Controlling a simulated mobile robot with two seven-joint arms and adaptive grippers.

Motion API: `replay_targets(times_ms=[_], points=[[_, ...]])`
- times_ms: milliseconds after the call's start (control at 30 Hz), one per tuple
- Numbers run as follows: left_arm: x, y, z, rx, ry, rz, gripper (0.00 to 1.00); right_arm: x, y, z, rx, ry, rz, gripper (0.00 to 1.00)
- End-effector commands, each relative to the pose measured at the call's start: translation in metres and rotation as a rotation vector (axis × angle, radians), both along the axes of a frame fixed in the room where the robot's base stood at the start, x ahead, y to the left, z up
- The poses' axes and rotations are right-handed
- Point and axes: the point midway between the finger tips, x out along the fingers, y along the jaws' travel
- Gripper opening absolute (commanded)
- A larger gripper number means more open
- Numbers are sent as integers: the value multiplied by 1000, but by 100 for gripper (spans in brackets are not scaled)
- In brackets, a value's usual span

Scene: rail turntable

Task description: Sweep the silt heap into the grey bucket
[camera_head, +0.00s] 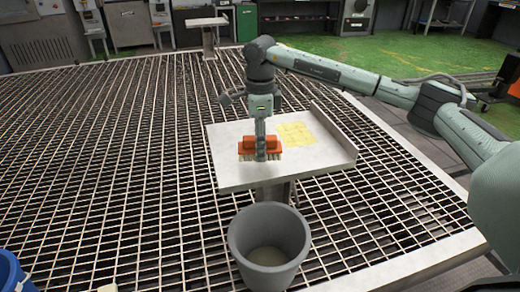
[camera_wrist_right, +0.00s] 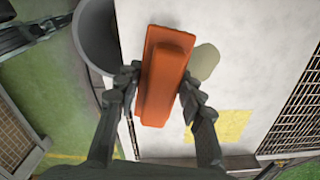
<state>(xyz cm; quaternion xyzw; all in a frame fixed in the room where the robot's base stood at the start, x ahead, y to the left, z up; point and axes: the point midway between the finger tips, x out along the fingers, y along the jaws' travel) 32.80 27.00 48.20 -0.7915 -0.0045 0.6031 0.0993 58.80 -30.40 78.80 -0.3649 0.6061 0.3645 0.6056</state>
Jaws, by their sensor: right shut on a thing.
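The grey bucket (camera_head: 245,240) stands upright on the grating, below the near edge of a pale metal tray table (camera_head: 226,171). It also shows at the upper left of the right wrist view (camera_wrist_right: 92,35); its floor looks paler, and I cannot tell whether silt lies there. My right gripper (camera_head: 260,142) is shut on an orange brush (camera_head: 246,147), held upright with its pale bristles down at or near the tray. The silt heap (camera_wrist_right: 204,62) is a rounded beige-green mound on the tray beside the brush; brush and gripper hide it in the head view. My left gripper is out of view.
A yellow patch (camera_head: 296,133) marks the tray behind and right of the brush. A raised wall (camera_head: 334,132) runs along the tray's right side. A blue container (camera_head: 8,272) shows at the lower left. The grating left of the tray is clear.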

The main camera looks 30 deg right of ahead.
Motion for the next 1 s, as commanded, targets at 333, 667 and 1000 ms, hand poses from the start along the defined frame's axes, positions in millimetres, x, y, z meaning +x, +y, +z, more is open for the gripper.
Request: replay_targets(times_ms=[333, 667, 1000], points=[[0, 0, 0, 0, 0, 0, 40, 1, 0, 36, 1, -3, 0, 15], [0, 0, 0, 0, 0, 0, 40, 0, 0, 46, 1, 0, 0, 15], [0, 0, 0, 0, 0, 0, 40, 0, 0, 46, 1, 0, 0, 15]])
